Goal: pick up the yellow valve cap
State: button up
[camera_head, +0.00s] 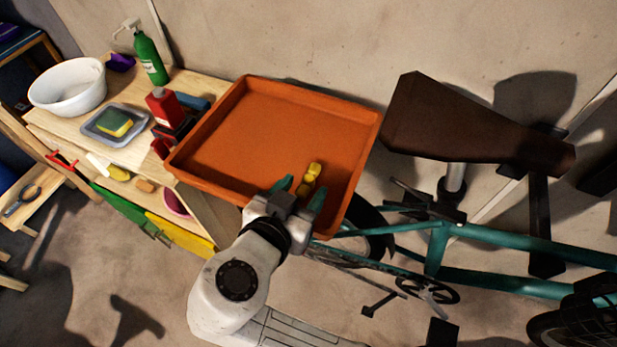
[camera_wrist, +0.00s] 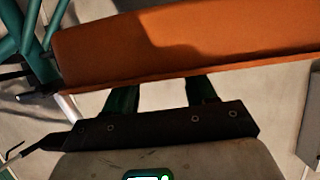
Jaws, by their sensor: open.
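The yellow valve cap (camera_head: 309,178) lies in the orange tray (camera_head: 284,118), near its front right side. It shows as two or so rounded yellow lumps close together, and I cannot tell whether they are one piece. My gripper (camera_head: 301,193) has green fingers, spread apart with nothing seen between them. In the head view the fingers are at the tray's front edge, just short of the cap. In the wrist view my gripper (camera_wrist: 162,92) faces the outer wall of the orange tray (camera_wrist: 200,62). The cap is not visible there.
A wooden bench (camera_head: 90,75) at the left holds a white bowl (camera_head: 68,86), a green bottle (camera_head: 149,58), a red bottle (camera_head: 163,107) and a grey tray with a sponge (camera_head: 114,123). A teal bicycle (camera_head: 437,246) with a brown saddle (camera_head: 455,125) stands to the right of the tray.

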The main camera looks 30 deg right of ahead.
aim_at(314, 167)
jog(key=shift+x, duration=0.75)
jog(key=x, duration=0.1)
jog(key=p+x, duration=0.1)
jog(key=x, duration=0.1)
jog(key=p+x, duration=0.1)
jog(key=shift+w+d+r, duration=0.2)
jog(key=shift+w+r, duration=0.05)
jog(key=shift+w, duration=0.3)
jog(key=shift+w+d+f, duration=0.15)
jog(key=shift+w+d, duration=0.05)
jog(key=shift+d, duration=0.05)
jog(key=c, duration=1)
